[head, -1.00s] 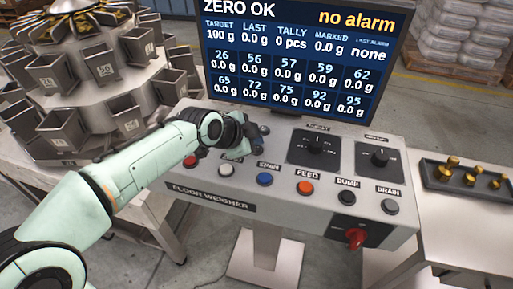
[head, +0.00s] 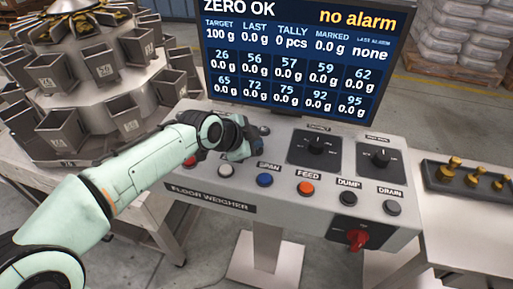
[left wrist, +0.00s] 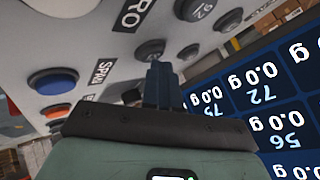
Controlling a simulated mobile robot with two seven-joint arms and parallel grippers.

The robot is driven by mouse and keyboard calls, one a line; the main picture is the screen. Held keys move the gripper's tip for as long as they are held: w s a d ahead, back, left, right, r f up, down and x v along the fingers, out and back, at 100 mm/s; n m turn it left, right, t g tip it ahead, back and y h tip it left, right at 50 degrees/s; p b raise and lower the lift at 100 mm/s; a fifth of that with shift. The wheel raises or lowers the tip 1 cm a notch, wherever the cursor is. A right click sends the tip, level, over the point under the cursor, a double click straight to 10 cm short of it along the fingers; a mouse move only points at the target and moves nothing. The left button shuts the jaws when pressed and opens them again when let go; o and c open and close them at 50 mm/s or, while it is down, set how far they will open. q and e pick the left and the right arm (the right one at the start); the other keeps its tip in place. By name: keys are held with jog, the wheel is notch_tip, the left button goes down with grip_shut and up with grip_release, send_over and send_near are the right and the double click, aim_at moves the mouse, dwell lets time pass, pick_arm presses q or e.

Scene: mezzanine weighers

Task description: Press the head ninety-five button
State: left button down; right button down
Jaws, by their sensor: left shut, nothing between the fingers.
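The grey weigher console (head: 330,206) carries a row of small dark buttons near the screen, mostly hidden behind my left gripper in the head view. In the left wrist view several dark buttons show, among them a large one (left wrist: 190,9), one beside it (left wrist: 228,20) and one just ahead of my fingers (left wrist: 150,50). One cap has a number that looks like 92; I cannot tell which is the head ninety-five button. My left gripper (head: 243,152) is shut and empty, its fingertips close over these buttons; contact cannot be told. It also shows in the left wrist view (left wrist: 160,75). My right gripper is out of view.
The screen (head: 300,60) stands behind the console and reads ZERO OK, no alarm, 95 at 0.0 g. The SPAN (head: 264,180), FEED (head: 306,188), DUMP (head: 347,198) and DRAIN (head: 392,208) buttons line the front. Two dials and a red switch (head: 357,240) are to the right.

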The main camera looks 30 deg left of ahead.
pick_arm(q)
jog(key=shift+f, duration=0.2)
dwell(0.4)
jog(key=shift+r+p, duration=0.5)
jog(key=shift+r, duration=0.35)
notch_tip(320, 180, up, 5)
jog(key=p, duration=0.4)
jog(key=shift+r, duration=0.1)
dwell(0.5)
